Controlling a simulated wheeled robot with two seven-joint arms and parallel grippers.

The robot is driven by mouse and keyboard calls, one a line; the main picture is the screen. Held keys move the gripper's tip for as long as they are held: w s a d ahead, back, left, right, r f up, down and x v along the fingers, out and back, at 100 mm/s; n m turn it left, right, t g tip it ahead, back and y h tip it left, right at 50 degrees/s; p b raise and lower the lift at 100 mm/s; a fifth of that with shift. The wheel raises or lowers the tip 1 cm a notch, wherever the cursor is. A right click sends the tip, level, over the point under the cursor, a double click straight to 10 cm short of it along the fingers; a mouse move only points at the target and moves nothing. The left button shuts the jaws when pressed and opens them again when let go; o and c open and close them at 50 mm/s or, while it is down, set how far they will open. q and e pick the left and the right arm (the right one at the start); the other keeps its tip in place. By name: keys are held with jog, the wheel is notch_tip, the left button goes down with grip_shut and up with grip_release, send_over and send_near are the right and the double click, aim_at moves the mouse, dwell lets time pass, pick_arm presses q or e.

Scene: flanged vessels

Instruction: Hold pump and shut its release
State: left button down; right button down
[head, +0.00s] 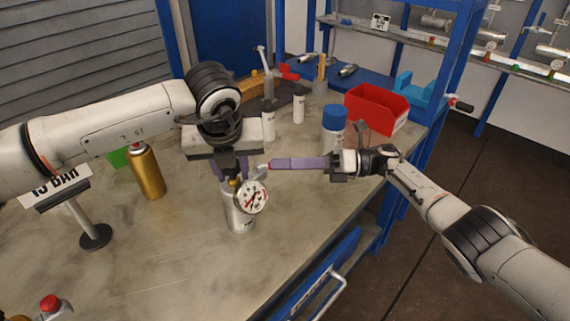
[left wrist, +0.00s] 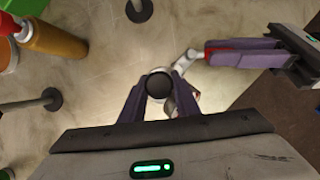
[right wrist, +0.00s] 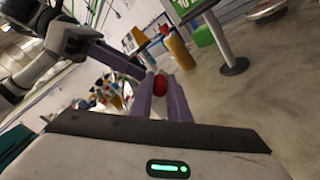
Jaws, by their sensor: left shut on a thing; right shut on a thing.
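The pump (head: 238,216) is a silver cylinder with a round white dial gauge (head: 251,197) on its front, standing upright on the bench. My left gripper (head: 231,172) comes down from above and is shut on the pump's top. In the left wrist view a dark round cap (left wrist: 159,85) sits between its purple fingers. My right gripper (head: 272,165) reaches in level from the right. It is shut on the pump's red release (right wrist: 160,84), seen between its fingertips in the right wrist view. The pump's neck is partly hidden by the left gripper.
A gold spray can (head: 148,173) and a sign on a black-footed stand (head: 95,236) are to the left. Behind are white bottles (head: 299,106), a blue-capped bottle (head: 333,132) and a red bin (head: 377,110).

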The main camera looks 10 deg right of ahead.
jog(key=shift+s+f, duration=0.15)
jog(key=c, duration=1.7)
grip_release()
jog(key=shift+o, duration=0.2)
jog(key=shift+d, duration=0.1)
jog(key=s+d, duration=0.1)
jog(key=d, duration=0.6)
jog(key=shift+d, duration=0.15)
